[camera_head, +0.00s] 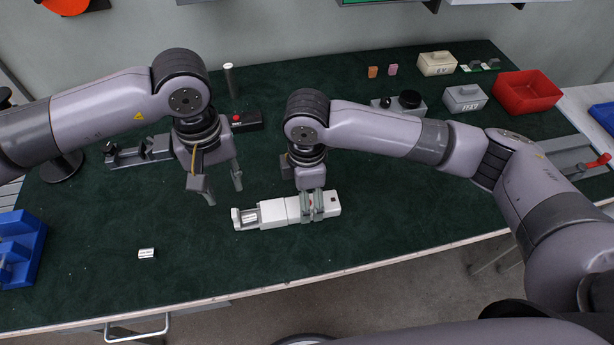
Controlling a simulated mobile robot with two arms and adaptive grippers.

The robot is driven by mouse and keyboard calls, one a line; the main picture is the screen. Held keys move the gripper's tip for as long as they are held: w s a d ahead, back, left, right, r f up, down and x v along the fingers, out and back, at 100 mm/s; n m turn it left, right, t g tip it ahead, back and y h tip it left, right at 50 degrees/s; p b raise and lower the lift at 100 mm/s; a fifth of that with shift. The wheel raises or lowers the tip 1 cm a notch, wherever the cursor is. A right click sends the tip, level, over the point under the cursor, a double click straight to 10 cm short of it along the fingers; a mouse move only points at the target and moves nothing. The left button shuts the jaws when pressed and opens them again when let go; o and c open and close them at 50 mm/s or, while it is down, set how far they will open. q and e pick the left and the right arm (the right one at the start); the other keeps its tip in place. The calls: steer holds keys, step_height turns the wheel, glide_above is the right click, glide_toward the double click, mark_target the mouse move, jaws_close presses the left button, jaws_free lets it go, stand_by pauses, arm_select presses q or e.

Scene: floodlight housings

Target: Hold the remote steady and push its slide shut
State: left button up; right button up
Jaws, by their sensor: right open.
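The white remote (329,203) lies on the dark green bench top, its long side running left to right. A bay with a grey frame shows open at its left end, with a pale piece inside; I cannot clearly tell the slide from the body. My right gripper (312,206) is open, with its fingers down at the right half of the remote and hiding part of it. Whether they touch it I cannot tell. My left gripper (219,190) is open and empty, fingers pointing down, above the bench to the upper left of the remote and apart from it.
A small silvery cylinder (147,254) lies front left. A black box with a red button (246,121) and a grey fixture (130,154) stand behind. A blue bin (18,240) is far left, a red bin (527,92) back right. The bench front is mostly clear.

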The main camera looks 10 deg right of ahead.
steer(key=shift+f, duration=1.8)
steer(key=shift+c, duration=0.3)
steer(key=shift+c, duration=1.2)
steer(key=c, duration=1)
